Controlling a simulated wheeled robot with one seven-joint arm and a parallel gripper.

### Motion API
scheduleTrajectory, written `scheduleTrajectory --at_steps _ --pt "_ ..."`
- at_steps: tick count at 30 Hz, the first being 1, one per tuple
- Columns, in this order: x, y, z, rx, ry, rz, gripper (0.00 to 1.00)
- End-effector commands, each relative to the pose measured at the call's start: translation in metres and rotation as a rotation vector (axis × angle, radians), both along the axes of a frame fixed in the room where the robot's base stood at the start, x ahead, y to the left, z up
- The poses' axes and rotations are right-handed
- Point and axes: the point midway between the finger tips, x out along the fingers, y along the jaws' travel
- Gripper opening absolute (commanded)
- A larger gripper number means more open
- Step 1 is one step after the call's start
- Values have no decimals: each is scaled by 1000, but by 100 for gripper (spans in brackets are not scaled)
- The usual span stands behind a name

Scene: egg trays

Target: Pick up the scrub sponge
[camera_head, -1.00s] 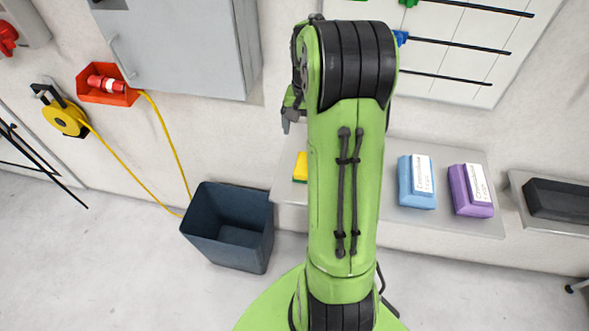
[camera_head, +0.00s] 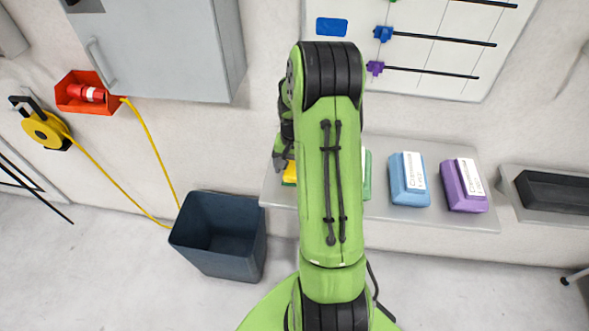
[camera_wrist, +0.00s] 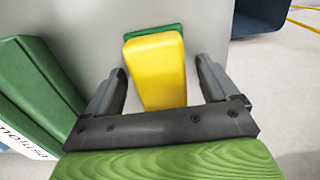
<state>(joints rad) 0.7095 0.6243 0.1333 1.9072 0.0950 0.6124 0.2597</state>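The scrub sponge, yellow with a green layer, shows in the wrist view (camera_wrist: 158,72) on a grey shelf. My gripper (camera_wrist: 158,82) is open, with one dark finger on each side of the sponge. I see gaps between the fingers and the sponge, so it is not gripped. In the head view only a yellow piece of the sponge (camera_head: 290,172) shows at the shelf's left end; my arm hides the rest. My gripper (camera_head: 280,160) is just above it there, its fingertips partly hidden.
A green packet (camera_wrist: 35,95) lies close left of my gripper in the wrist view. A blue packet (camera_head: 409,180) and a purple one (camera_head: 464,186) lie further right on the shelf (camera_head: 380,207). A dark bin (camera_head: 222,235) stands on the floor left of the shelf.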

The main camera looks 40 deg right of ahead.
Motion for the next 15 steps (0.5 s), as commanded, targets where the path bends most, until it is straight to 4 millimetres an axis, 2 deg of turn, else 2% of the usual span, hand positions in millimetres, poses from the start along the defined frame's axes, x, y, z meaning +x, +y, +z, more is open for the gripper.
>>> scheduleTrajectory --at_steps 1,9,12,15 --pt "0 0 0 0 0 0 79" --pt "0 0 1 0 0 0 38" --pt "0 0 1 -1 -1 0 26" --pt "0 0 1 -1 -1 0 26"
